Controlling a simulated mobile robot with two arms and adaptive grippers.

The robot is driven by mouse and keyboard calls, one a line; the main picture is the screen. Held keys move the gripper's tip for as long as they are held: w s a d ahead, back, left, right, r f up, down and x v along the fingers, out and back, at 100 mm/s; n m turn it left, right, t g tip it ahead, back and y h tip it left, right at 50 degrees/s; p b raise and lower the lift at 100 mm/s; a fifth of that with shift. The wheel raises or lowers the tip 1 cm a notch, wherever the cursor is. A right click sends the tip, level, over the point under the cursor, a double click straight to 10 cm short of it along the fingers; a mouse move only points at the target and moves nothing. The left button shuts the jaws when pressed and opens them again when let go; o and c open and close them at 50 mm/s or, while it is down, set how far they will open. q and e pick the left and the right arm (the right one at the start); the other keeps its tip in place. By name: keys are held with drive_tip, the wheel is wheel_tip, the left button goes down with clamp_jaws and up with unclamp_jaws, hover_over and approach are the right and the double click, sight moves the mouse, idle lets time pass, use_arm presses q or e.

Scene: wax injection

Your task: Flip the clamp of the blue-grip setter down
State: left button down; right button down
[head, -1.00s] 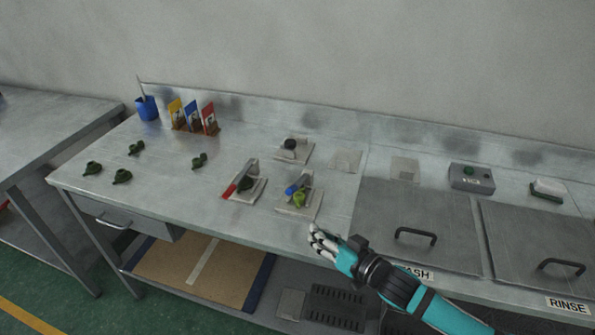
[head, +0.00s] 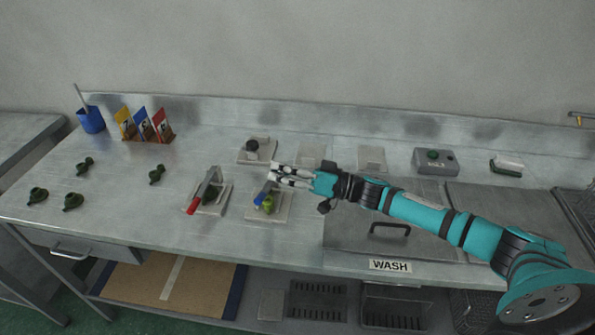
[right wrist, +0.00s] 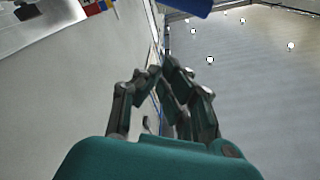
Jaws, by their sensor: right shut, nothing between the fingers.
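The blue-grip setter (head: 281,213) is a small pale plate with a clamp, near the middle of the bench. Its blue grip (head: 262,194) points toward the front left, beside a green piece (head: 269,205) on the plate. I cannot tell the exact angle of the clamp. My right gripper (head: 273,174) is shut and empty, at the back of this setter, with its fingers covering part of the clamp. I cannot tell whether they touch it. In the right wrist view the fingers (right wrist: 165,75) are close together, and a blue shape (right wrist: 188,6) shows at the top edge. My left gripper is out of view.
The red-grip setter (head: 212,205) stands close on the left. A plate with a dark knob (head: 252,147) is behind. Green pieces (head: 74,201), cards (head: 143,123) and a blue cup (head: 91,120) are further left. The WASH lid (head: 350,238) lies right, under my arm.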

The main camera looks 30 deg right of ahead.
sight(266, 189)
drive_tip(key=x, duration=0.4)
drive_tip(key=shift+r+p, duration=0.15)
drive_tip(key=shift+p, duration=0.25)
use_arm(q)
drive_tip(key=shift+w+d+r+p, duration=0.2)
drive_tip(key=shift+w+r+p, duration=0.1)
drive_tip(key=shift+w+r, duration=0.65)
use_arm(e)
drive_tip(key=s+f, duration=0.1)
drive_tip(key=f, duration=0.1)
drive_tip(key=s+f, duration=0.1)
drive_tip(key=shift+s+f, duration=0.25)
drive_tip(key=shift+f, duration=0.15)
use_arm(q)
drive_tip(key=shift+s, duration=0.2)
